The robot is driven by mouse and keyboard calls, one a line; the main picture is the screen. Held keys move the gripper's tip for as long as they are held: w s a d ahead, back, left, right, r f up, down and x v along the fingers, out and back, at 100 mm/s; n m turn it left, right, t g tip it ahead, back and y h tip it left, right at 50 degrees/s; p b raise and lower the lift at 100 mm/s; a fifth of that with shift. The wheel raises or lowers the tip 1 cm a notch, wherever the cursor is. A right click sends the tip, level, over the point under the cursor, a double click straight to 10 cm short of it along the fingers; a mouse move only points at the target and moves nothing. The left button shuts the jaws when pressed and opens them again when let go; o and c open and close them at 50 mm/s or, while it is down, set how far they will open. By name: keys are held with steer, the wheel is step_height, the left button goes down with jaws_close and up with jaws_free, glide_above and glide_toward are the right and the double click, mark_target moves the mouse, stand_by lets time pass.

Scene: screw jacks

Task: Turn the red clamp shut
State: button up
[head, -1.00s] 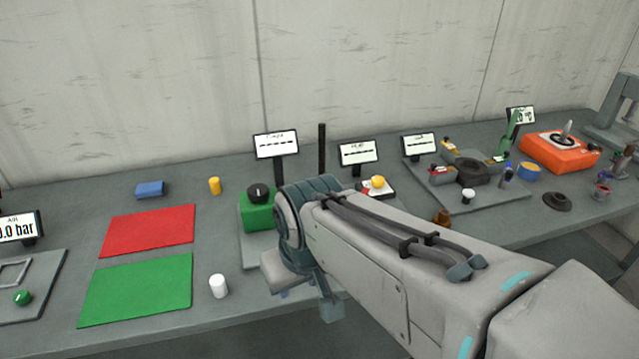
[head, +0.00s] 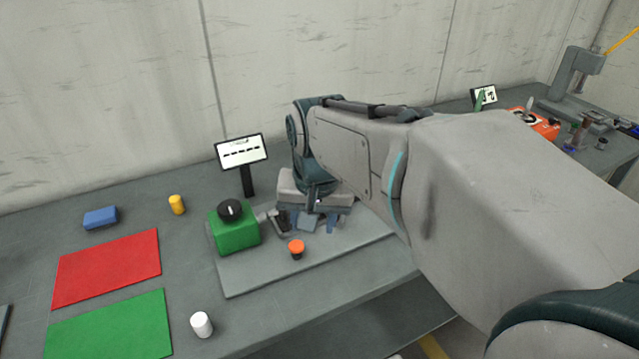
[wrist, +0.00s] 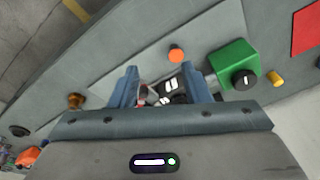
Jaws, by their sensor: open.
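No clamp shows clearly as red in either view. In the wrist view, a small dark part with white patches (wrist: 171,92) and a reddish bit (wrist: 143,92) lie between the fingers, partly hidden by my gripper; I cannot tell whether this is the clamp. My gripper (wrist: 158,72) is open, its two blue fingers apart. In the head view, my gripper (head: 318,226) points down over the grey plate (head: 245,283), behind the orange-red knob (head: 297,246) and right of the green box (head: 236,234). I see no firm hold on anything.
The green box carries a black knob (head: 230,208). A sign (head: 242,151) stands behind it. A white cylinder (head: 201,324), yellow cylinder (head: 177,205), blue block (head: 101,217), red mat (head: 105,268) and green mat (head: 110,328) lie left. My arm hides much of the right bench.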

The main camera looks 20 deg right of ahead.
steer(key=w+d+r+m+g, duration=0.1)
steer(key=w+d+m+g, duration=0.1)
steer(key=w+d+m, duration=1)
steer(key=f, duration=0.8)
steer(key=w+a+f, duration=0.1)
steer(key=f, duration=0.4)
steer(key=shift+f, duration=0.1)
jaws_close()
